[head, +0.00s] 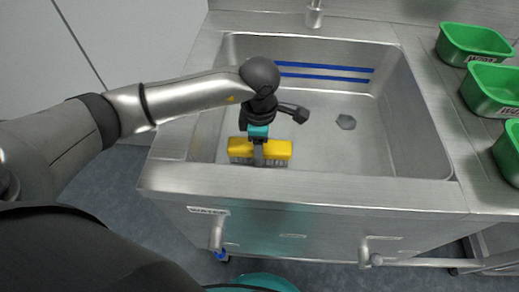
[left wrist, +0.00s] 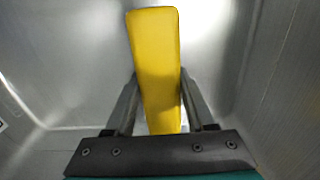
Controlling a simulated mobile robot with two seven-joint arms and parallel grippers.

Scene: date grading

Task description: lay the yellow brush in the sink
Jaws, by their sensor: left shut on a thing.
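The yellow brush (head: 278,149) has a yellow block and greyish bristles that face down. In the head view it is inside the outline of the sink (head: 410,120), near the front wall. My left gripper (head: 259,155) is shut on the middle of the brush from above. In the left wrist view the brush (left wrist: 155,65) lies between the two fingers (left wrist: 160,105), with metal sink walls around it. I cannot tell whether the bristles touch the sink floor. My right gripper is not in view.
A faucet (head: 314,14) stands at the back. Green bins (head: 474,44) stand on the right counter. Blue stripes (head: 325,72) mark the back wall. The sink's right half is mostly clear.

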